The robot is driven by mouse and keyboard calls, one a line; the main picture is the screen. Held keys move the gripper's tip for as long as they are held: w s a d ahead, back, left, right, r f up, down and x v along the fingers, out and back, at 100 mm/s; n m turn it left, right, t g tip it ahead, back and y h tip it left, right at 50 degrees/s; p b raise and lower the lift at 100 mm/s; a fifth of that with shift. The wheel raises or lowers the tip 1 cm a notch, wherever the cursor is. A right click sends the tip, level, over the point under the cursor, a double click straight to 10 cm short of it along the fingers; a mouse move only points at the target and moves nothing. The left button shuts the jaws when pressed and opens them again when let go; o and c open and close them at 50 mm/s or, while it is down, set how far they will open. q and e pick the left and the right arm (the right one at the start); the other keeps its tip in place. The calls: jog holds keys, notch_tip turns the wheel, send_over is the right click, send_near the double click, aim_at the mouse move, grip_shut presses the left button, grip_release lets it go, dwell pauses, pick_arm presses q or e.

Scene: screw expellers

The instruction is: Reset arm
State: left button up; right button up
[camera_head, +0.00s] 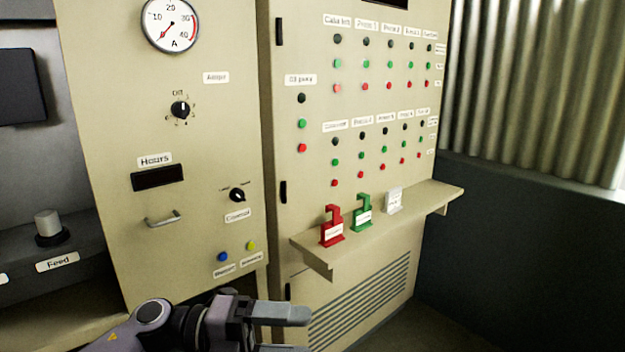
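One gripper shows in the head view, my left gripper (290,331). Its arm comes in from the bottom left and it points right. Its two grey fingers are apart with nothing seen between them; the lower finger is partly cut off by the bottom edge. It is in front of the lower part of the beige control cabinet (220,120), below the small shelf. My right gripper is out of view.
A narrow shelf (445,192) juts from the cabinet, bearing a red tag (333,228), a green tag (362,214) and a white tag (394,200). Buttons and knobs cover the panels. A handle (163,219) sticks out at left. Dark wall stands at right.

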pick_arm(q)
jog(key=s+a+f+n+t+y, duration=0.1)
jog(key=a+f+n+t+y, duration=0.4)
jog(key=f+n+t, duration=0.65)
jog(key=a+f+n+t+y, duration=0.4)
jog(key=n+t+y, duration=0.15)
jog(key=n, duration=1.05)
jog(key=s+a+f+n+g+y, duration=0.2)
jog(key=s+a+f+n, duration=0.1)
jog(key=s+f, duration=0.4)
jog(key=s+a+f+n+g+y, duration=0.3)
jog(key=s+a+f+n, duration=0.1)
jog(key=s+f, duration=0.3)
jog(key=shift+s+a+f+g, duration=0.15)
jog(key=shift+a+f+g, duration=0.15)
jog(key=shift+a+f, duration=0.3)
